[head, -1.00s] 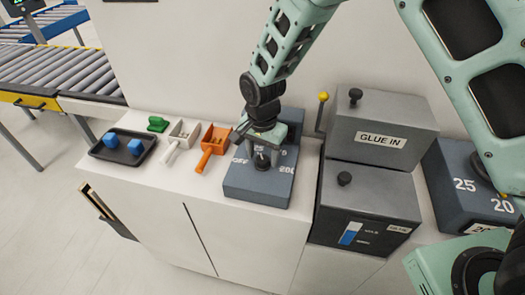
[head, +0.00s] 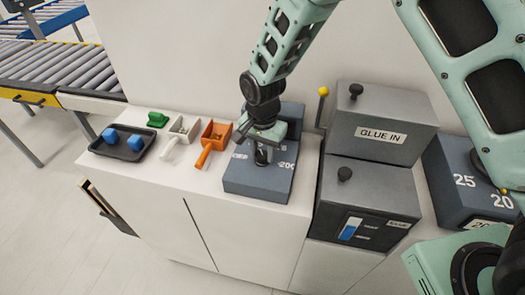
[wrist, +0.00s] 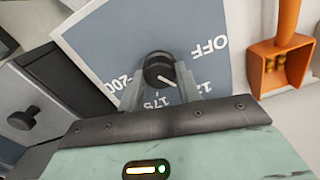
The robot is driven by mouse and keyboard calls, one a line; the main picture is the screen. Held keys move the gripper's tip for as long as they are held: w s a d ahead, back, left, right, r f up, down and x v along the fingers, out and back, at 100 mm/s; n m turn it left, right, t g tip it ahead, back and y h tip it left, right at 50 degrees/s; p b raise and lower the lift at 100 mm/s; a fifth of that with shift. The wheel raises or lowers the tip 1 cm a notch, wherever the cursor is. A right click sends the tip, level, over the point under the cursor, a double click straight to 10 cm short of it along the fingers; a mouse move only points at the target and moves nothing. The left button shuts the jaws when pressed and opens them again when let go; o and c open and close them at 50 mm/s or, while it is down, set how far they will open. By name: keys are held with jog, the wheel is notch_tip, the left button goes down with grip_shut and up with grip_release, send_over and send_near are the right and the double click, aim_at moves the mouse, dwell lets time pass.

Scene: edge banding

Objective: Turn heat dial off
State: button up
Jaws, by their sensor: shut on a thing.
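The heat dial is a dark round knob (wrist: 159,70) with a white pointer line, on a blue-grey panel (wrist: 100,40) marked OFF, 175 and 200 in the wrist view. The pointer lies near the 175 side, away from OFF. My gripper (wrist: 160,88) is shut on the knob, one finger on each side of it. In the head view my gripper (head: 262,155) stands over the blue-grey dial box (head: 250,188) on the white cabinet, and hides most of the knob.
An orange scoop (head: 213,138), a white scoop (head: 180,132), a green item (head: 157,119) and a black tray (head: 118,150) with blue pieces lie left of the box. A grey GLUE IN box (head: 385,145) and a yellow-knobbed lever (head: 322,92) stand close on the right.

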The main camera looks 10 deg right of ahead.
aim_at(263, 155)
jog(key=n+b, duration=0.2)
jog(key=n, duration=0.3)
jog(key=shift+n+b, duration=0.3)
jog(key=shift+b, duration=0.05)
jog(key=n+b, duration=0.1)
jog(key=n, duration=0.4)
jog(key=shift+n+b, duration=0.3)
jog(key=o, duration=1)
jog(key=shift+r, duration=0.15)
notch_tip(263, 155, up, 17)
jog(key=b, duration=0.4)
jog(key=shift+r, duration=0.15)
jog(key=s+d+f+n, duration=0.1)
jog(key=s+d+f, duration=0.1)
jog(key=s, duration=0.6)
jog(key=s+d+f+n+b, duration=0.1)
jog(key=s+d+f, duration=0.1)
jog(key=s, duration=0.7)
jog(key=s+d+f+n, duration=0.1)
jog(key=s+f, duration=0.3)
jog(key=s, duration=0.5)
jog(key=shift+d+f+y+b, duration=0.25)
jog(key=shift+d+y+b, duration=0.1)
jog(key=shift+d, duration=0.35)
